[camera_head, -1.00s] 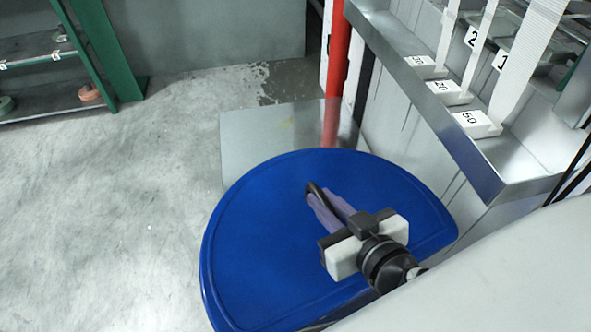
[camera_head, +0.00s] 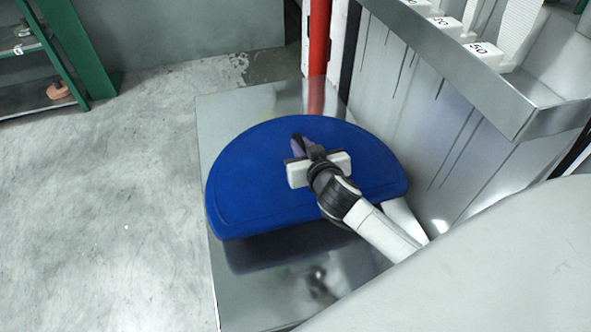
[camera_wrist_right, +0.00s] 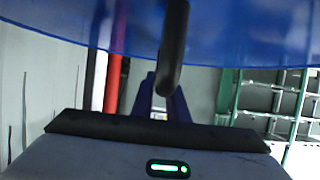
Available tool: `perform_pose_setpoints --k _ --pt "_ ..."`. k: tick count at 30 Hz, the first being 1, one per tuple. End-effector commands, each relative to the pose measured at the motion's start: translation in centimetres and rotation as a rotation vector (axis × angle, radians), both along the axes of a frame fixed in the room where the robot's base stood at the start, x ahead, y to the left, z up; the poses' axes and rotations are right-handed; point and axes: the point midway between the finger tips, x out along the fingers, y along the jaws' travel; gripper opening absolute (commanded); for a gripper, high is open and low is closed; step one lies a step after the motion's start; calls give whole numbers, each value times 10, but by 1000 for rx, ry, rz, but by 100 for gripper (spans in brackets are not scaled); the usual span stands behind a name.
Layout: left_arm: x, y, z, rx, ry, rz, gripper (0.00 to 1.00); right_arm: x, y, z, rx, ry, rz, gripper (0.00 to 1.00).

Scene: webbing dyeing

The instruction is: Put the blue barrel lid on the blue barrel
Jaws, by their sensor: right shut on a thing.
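The blue barrel lid (camera_head: 255,180) is a flat half-round plate with a raised rim. My right gripper (camera_head: 300,145) is shut on its dark handle near the middle of the lid. The lid is above a shiny metal plate, with a dark reflection below its near edge. In the right wrist view the lid (camera_wrist_right: 230,35) spans the top of the picture, and the black handle (camera_wrist_right: 173,50) runs down to the purple fingers of my gripper (camera_wrist_right: 162,90). I see no blue barrel in these frames. My left gripper is not in view.
The metal plate (camera_head: 225,285) lies on the grey floor. A grey machine with a metal ledge (camera_head: 465,80) and numbered white blocks stands at the right. A red post (camera_head: 319,40) is behind. A green shelf (camera_head: 75,50) is at the far left. The left floor is clear.

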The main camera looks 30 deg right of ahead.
Motion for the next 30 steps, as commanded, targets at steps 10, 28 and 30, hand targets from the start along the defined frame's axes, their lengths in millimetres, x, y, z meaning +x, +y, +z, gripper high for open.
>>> perform_pose_setpoints --k 10,28,30 --pt "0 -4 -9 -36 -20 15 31 1 0 -45 -2 -8 1 0" --pt "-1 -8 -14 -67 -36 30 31 1 0 -81 -2 -8 2 0" --pt "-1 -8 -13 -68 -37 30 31 1 0 -82 -3 -6 3 0"
